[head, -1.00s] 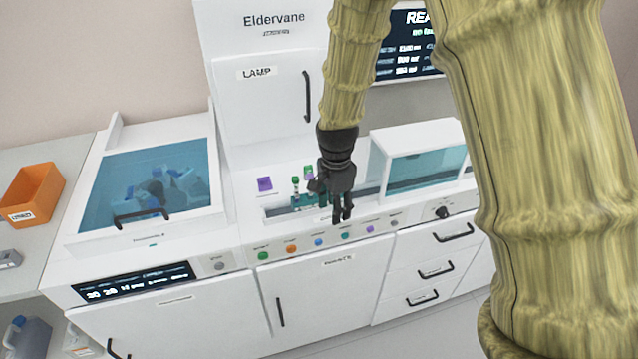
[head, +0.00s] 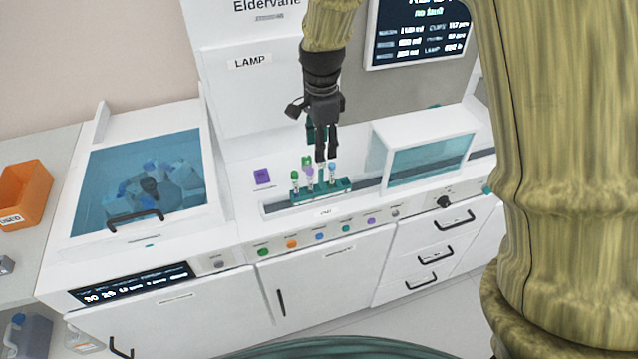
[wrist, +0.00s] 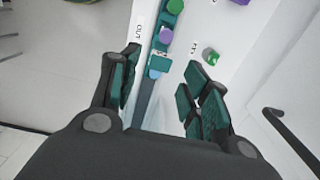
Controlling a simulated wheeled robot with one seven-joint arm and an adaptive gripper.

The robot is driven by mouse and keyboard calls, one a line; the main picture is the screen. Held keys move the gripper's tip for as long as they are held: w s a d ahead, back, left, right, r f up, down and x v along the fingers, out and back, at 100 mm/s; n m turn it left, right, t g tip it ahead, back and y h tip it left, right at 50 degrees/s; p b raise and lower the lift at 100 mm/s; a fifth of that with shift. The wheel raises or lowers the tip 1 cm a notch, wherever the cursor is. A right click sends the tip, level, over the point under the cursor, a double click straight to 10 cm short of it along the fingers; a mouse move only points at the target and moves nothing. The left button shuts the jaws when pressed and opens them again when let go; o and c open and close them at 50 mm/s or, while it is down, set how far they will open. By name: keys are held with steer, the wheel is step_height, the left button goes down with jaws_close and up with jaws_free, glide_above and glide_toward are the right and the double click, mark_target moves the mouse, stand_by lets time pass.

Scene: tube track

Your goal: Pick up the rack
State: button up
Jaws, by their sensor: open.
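The rack (head: 338,186) is a teal-green holder in the recessed track of the white machine. It stands upright and carries several capped tubes (head: 309,172) with green, purple and blue caps. My gripper (head: 326,157) is open and empty, above the rack's right part, with its fingers pointing down. In the wrist view, the rack (wrist: 164,40) runs up from between the open fingers (wrist: 158,92), and a blue-capped tube (wrist: 159,65) shows at its near end. The gap between fingertips and rack is hard to judge.
A clear-fronted white hood (head: 430,160) stands over the track to the right. A purple block (head: 262,176) sits behind the track. Coloured buttons (head: 319,237) line the front.

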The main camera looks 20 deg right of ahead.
mark_target(321, 173)
step_height(321, 173, down, 5)
steer(key=shift+w+a+p, duration=0.1)
steer(key=shift+a+p, duration=0.05)
steer(key=shift+p, duration=0.55)
steer(key=shift+f+p, duration=0.6)
steer(key=shift+f, duration=0.1)
steer(key=shift+f+p, duration=0.95)
steer(key=shift+f, duration=1.1)
jaws_close()
